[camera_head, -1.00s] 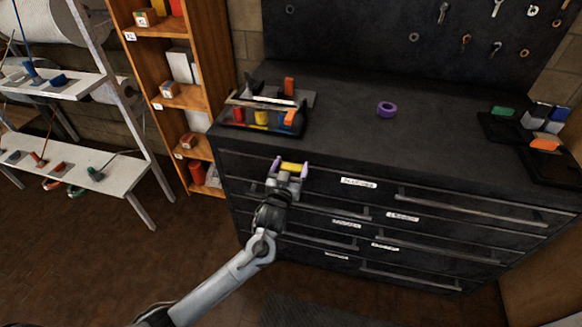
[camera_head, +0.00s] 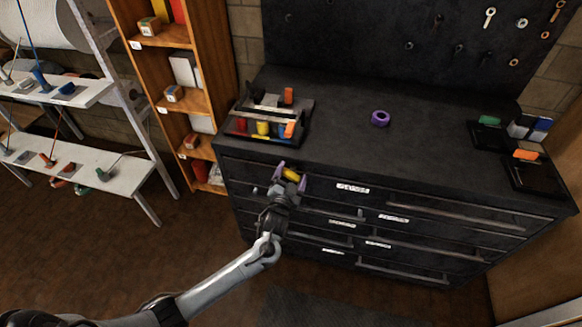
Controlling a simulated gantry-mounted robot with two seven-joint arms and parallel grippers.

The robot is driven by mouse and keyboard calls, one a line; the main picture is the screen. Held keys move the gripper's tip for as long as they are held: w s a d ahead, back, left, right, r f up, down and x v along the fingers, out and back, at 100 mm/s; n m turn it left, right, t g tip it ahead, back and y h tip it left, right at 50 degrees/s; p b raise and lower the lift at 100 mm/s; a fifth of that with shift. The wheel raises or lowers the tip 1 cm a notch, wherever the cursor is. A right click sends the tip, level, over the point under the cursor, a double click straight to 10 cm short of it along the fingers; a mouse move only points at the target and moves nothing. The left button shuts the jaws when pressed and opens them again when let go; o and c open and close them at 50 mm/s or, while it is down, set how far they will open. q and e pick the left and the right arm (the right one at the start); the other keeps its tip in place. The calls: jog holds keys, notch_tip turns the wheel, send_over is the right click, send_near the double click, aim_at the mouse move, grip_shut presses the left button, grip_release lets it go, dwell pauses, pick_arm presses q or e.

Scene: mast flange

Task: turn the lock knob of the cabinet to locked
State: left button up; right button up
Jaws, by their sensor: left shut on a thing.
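The dark cabinet (camera_head: 325,147) has several drawers with long bar handles. Its yellow lock knob (camera_head: 291,174) is at the upper left of the drawer front. My left gripper (camera_head: 290,175) is shut on the knob, with one purple fingertip on each side of it. The knob is tilted, its right end lower than its left. Any lock marking around it is hidden or too small to read. My right gripper is not in view.
A tool caddy (camera_head: 243,127) stands on the cabinet top above the knob, with a purple tape roll (camera_head: 380,118) to its right. Dark trays (camera_head: 536,178) sit at the right end. A wooden shelf (camera_head: 176,103) and a white rack (camera_head: 118,158) stand at left.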

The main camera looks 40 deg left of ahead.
pick_arm(q)
jog(key=m+p, duration=0.4)
jog(key=m, duration=0.1)
jog(key=shift+d+r+m+p, duration=0.1)
jog(key=shift+r+m+p, duration=0.05)
jog(key=shift+m+p, duration=0.2)
jog(key=m+p, duration=0.2)
jog(key=m, duration=0.1)
jog(key=shift+f+m+p, duration=0.35)
jog(key=shift+m+p, duration=0.3)
jog(key=shift+m, duration=0.6)
jog(key=o, duration=0.9)
